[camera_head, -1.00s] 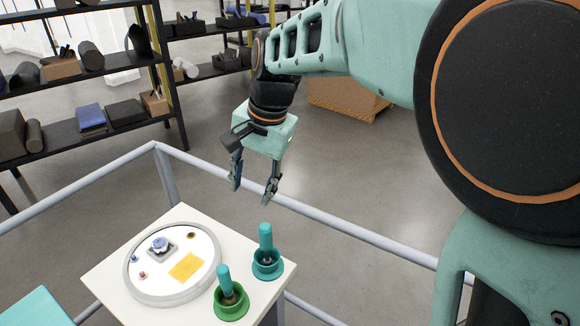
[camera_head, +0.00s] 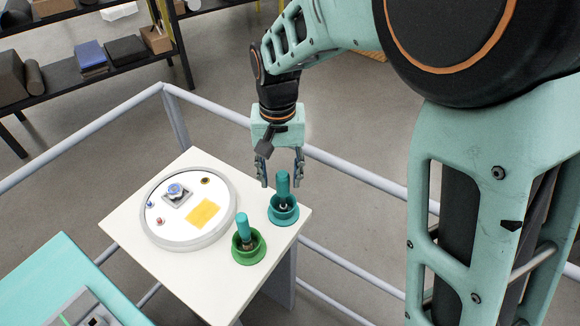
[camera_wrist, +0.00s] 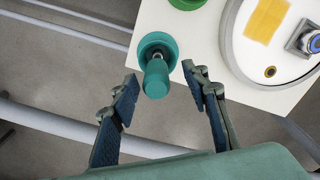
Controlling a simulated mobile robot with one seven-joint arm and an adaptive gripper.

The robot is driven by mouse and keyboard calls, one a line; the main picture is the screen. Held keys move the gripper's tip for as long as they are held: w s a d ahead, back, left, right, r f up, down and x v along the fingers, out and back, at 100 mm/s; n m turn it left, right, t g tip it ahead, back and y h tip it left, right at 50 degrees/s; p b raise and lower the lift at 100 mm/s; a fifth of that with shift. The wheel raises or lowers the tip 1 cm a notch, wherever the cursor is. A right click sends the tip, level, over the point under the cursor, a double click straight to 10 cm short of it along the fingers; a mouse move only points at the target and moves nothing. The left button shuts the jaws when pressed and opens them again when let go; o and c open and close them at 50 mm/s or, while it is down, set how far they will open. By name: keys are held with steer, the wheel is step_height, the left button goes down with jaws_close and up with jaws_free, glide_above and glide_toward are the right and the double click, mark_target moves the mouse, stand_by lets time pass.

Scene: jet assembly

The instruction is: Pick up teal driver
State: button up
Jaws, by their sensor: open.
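The teal driver (camera_head: 283,187) stands upright in a teal round holder (camera_head: 284,211) at the right corner of the white table. A second driver with a teal handle (camera_head: 242,226) stands in a green holder (camera_head: 248,250) nearer the front. My gripper (camera_head: 281,183) is open and empty, pointing down beside and above the teal driver in the head view. In the wrist view, the teal driver (camera_wrist: 156,78) shows between and slightly beyond the open fingertips of my gripper (camera_wrist: 160,85). Neither finger visibly touches it.
A round white tray (camera_head: 232,222) with a yellow pad (camera_head: 203,214) and small parts lies on the white table (camera_head: 185,275). Grey rails (camera_head: 350,175) run around behind the table. A teal surface (camera_head: 50,275) is at lower left; shelves stand at the back left.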

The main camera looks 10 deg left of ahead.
mark_target(283, 187)
steer(key=f, duration=0.4)
steer(key=shift+w+d+f, duration=0.1)
steer(key=shift+w+d, duration=0.1)
steer(key=shift+c, duration=0.6)
jaws_close()
